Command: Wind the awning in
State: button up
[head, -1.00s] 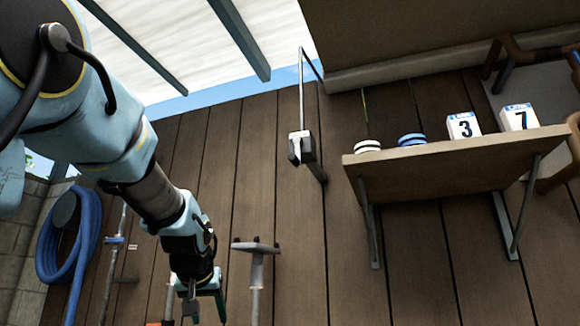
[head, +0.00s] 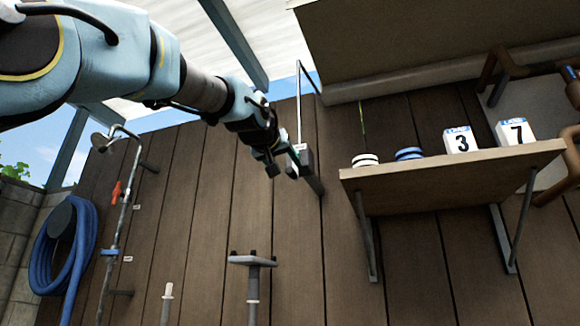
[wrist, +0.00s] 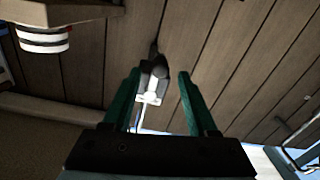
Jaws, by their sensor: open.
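A small dark wall box (head: 306,160) is mounted on the brown plank wall, with a thin rod rising from it. In the wrist view the box (wrist: 156,66) carries a pale handle-like part (wrist: 149,97). My gripper (head: 279,162) is at the box's left side in the head view and hides part of it. In the wrist view my gripper (wrist: 159,75) is open, its green fingers either side of the box in the picture. I cannot tell whether they reach around it or touch it. A pale awning-like cover (head: 278,30) with grey beams spans overhead.
A blue hose (head: 78,250) and a shower pipe (head: 127,220) are at left. A T-topped post (head: 252,285) stands below.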

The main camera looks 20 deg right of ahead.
aim_at(289, 170)
jog(key=shift+p+x, duration=0.5)
jog(key=shift+x, duration=1.5)
jog(key=shift+c, duration=0.3)
grip_shut()
